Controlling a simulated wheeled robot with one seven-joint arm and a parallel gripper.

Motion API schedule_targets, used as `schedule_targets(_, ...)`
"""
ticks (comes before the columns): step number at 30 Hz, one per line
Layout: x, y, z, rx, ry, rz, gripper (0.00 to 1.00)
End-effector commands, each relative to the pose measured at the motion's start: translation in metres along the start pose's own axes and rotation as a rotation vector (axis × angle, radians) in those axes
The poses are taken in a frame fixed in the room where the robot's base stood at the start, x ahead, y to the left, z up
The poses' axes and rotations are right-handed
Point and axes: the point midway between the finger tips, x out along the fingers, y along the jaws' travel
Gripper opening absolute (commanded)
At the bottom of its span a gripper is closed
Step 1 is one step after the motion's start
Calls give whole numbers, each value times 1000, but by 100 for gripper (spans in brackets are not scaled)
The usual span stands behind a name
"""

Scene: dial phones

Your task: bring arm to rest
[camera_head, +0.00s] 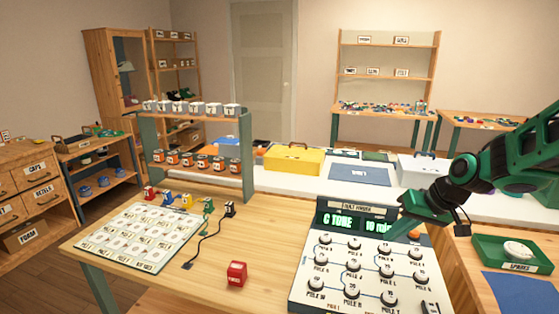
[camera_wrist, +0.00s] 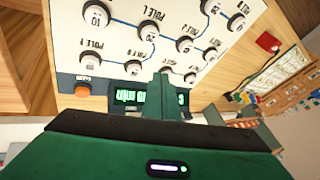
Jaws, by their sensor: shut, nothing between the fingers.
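My gripper (camera_head: 392,236) is shut and empty, its fingers angled down over the upper right of the dial panel (camera_head: 312,291) in the head view. The panel is white with several black-rimmed dials joined by blue lines. A dark display with green letters (camera_head: 338,221) runs along its back edge, and the fingers cover part of it. In the wrist view my closed fingers (camera_wrist: 163,78) reach toward the panel (camera_wrist: 118,62) near the display. I cannot tell whether the fingertips touch anything. An orange button (camera_wrist: 82,89) shows beside the dials in the wrist view.
A red block (camera_head: 236,274) and a white labelled board (camera_head: 138,237) lie left of the panel. A rack (camera_head: 248,158) with white and orange items stands behind them. A green tray (camera_head: 487,262) sits at right. Bare wooden tabletop (camera_head: 268,220) is free between board and panel.

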Motion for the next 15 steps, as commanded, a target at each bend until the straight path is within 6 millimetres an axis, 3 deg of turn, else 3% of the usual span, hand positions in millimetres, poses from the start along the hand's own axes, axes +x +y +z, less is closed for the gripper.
schedule_targets(9,-88,56,125,206,-161,285,0)
schedule_targets(15,-133,72,206,375,-248,391,0)
